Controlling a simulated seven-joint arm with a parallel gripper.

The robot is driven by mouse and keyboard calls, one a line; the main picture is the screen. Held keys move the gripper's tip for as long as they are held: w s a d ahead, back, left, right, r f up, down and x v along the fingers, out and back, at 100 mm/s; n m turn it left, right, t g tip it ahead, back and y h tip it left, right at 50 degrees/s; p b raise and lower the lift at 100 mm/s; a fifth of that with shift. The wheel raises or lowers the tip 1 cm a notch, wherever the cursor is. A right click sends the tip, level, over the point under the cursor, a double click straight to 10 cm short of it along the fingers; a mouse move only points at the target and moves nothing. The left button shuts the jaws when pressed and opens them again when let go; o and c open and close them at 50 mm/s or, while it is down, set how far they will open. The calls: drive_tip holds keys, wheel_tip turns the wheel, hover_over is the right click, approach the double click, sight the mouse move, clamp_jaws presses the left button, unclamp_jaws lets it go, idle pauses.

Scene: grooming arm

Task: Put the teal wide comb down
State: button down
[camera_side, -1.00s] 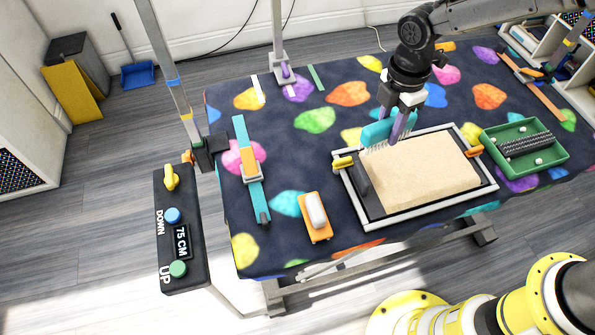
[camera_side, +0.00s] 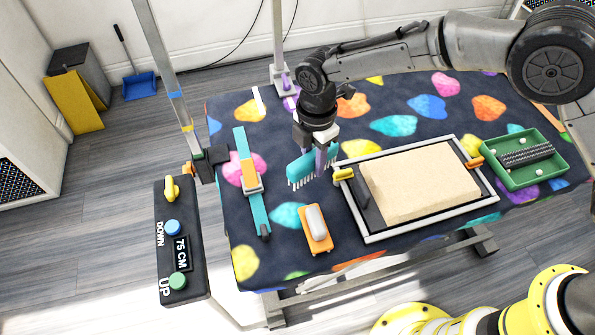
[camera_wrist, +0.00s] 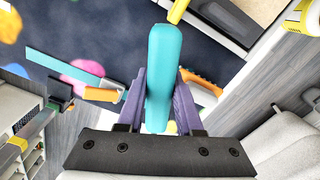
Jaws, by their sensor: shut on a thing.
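The teal wide comb (camera_side: 303,168) is held with its teeth pointing down, over the patterned table between the teal strap and the framed tan pad. My gripper (camera_side: 321,160) is shut on it; the purple fingers show in front of its right part. In the wrist view the comb (camera_wrist: 163,75) stands between the two purple fingers of my gripper (camera_wrist: 160,98). The side view does not make clear whether the teeth touch the table.
The table (camera_side: 300,265) has an orange-based white-topped brush (camera_side: 316,227) below the comb and a teal strap with an orange slider (camera_side: 253,190) to its left. The framed tan pad (camera_side: 420,185) is close on the right, with a green tray (camera_side: 520,175) beyond. A control box (camera_side: 180,240) stands left.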

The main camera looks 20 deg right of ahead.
drive_tip(key=w+f, duration=0.1)
drive_tip(key=w+a+f, duration=0.1)
drive_tip(key=f, duration=0.1)
drive_tip(key=w+a+f, duration=0.1)
drive_tip(key=shift+a+f, duration=0.15)
drive_tip(key=shift+f, duration=0.25)
drive_tip(key=shift+w+a+f, duration=0.1)
drive_tip(key=shift+f, duration=1.5)
drive_tip(key=shift+f, duration=0.15)
drive_tip(key=c, duration=0.6)
unclamp_jaws()
drive_tip(key=shift+o, duration=0.2)
wheel_tip(320, 180, up, 12)
drive_tip(key=shift+r, duration=0.2)
